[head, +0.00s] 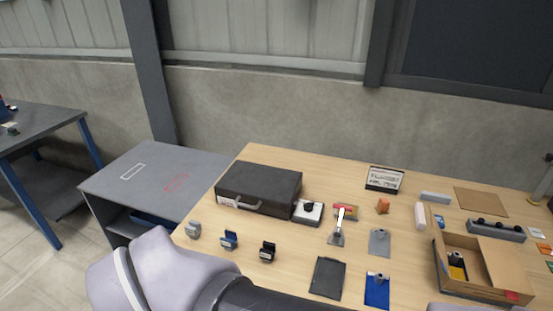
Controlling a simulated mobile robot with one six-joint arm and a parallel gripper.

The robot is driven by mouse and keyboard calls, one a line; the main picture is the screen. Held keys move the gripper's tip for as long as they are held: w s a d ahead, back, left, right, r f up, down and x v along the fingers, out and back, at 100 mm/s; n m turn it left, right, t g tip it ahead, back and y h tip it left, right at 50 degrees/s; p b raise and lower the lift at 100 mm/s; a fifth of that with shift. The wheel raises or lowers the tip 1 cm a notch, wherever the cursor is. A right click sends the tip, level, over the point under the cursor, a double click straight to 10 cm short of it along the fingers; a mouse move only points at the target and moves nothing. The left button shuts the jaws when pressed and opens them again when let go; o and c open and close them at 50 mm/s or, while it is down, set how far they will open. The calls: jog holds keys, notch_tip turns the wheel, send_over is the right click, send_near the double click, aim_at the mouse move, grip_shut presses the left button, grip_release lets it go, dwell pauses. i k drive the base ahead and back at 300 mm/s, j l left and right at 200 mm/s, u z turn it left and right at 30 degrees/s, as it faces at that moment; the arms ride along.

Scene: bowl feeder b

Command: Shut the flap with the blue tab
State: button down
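An open cardboard box (440,270) stands at the right of the wooden table, with a small yellow and dark item (456,262) inside. Its near wall carries a red mark (512,296) at the right. I cannot make out a blue tab on the box for certain. A small dark block with a blue face (229,241) stands at the table's left, and a blue plate with a grey clip (377,293) lies near the front. I cannot tell whether either has a flap. My arm crosses the bottom edge; my gripper is not in view.
A dark case (258,186) with a handle lies at the back left of the wooden table (300,255). Small blocks, a dark plate (328,278), a framed sign (384,179) and a grey bar with dark knobs (496,230) stand around. A grey bench (120,185) adjoins at left.

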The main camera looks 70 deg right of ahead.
aim_at(439, 242)
jog(key=i+z, duration=0.15)
jog(key=z, duration=0.35)
jog(key=i+j+z, duration=0.1)
jog(key=z, duration=0.4)
jog(key=i+j+z, duration=0.1)
jog(key=z, duration=0.4)
jog(key=i+j+z, duration=0.1)
jog(key=z, duration=0.4)
jog(key=j+z, duration=0.3)
jog(key=z, duration=0.15)
jog(key=j+z, duration=0.2)
jog(key=z, duration=0.3)
jog(key=j+z, duration=0.2)
jog(key=z, duration=1.25)
jog(key=i+l+z, duration=0.1)
jog(key=l, duration=0.25)
jog(key=i+l+z, duration=0.1)
jog(key=i+l, duration=0.25)
